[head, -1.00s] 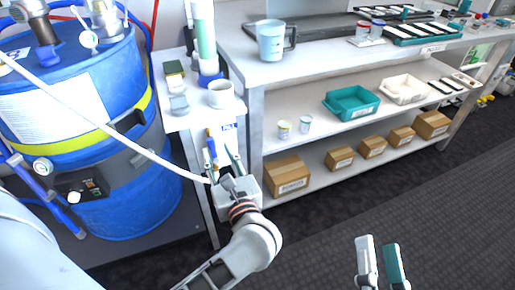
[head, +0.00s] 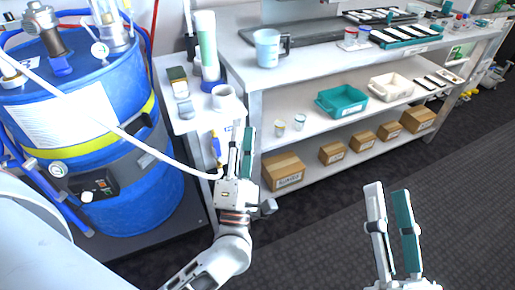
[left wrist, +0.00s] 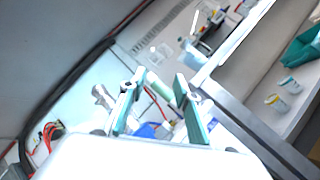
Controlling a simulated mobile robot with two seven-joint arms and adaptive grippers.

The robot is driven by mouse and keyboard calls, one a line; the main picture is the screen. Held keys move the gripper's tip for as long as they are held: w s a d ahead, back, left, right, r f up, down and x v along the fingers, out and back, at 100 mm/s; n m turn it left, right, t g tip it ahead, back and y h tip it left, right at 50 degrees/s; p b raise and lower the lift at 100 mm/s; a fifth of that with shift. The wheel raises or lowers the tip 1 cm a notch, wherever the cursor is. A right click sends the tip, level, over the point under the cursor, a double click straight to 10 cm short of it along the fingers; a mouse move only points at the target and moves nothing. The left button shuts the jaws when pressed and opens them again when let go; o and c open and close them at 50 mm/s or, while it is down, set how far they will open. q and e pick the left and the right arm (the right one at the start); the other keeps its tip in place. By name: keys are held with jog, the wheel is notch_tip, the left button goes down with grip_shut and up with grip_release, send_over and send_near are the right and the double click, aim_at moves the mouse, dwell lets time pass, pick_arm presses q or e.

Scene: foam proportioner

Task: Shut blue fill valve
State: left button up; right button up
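I cannot tell for sure which part is the blue fill valve. A small blue handle with yellow below it (head: 216,146) is on the front of the white stand, left of my left gripper (head: 241,130). Another blue handle (head: 61,66) hangs from a metal fitting on top of the blue drum (head: 140,190). My left gripper points up before the stand, its fingers apart and empty; the left wrist view (left wrist: 160,76) shows the gap. A blue patch (left wrist: 147,130) shows between those fingers, not clearly identified. My right gripper (head: 387,190) is open and empty above the floor.
A white hose (head: 100,123) crosses from the drum's left to near my left gripper. The stand (head: 180,120) holds a white cup (head: 223,98) and a green-white cylinder (head: 206,45). Right is a shelf bench (head: 310,57) with cardboard boxes (head: 283,172).

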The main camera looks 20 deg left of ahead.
pick_arm(q)
jog(key=shift+s+d+f+m+h+p, duration=0.3)
jog(key=shift+d+m+h, duration=0.55)
jog(key=shift+m+h, duration=0.7)
jog(key=shift+s+d+f+m+h+p, duration=0.1)
jog(key=shift+d+f+m+h+p, duration=0.25)
jog(key=shift+d+m+h, duration=1.15)
jog(key=shift+s+d+f+m+h+p, duration=0.25)
jog(key=shift+m+h, duration=0.6)
jog(key=shift+m, duration=1.4)
pick_arm(e)
jog(key=shift+s+r, duration=0.2)
jog(key=shift+r, duration=1.85)
pick_arm(q)
jog(key=shift+w+a+f, duration=0.1)
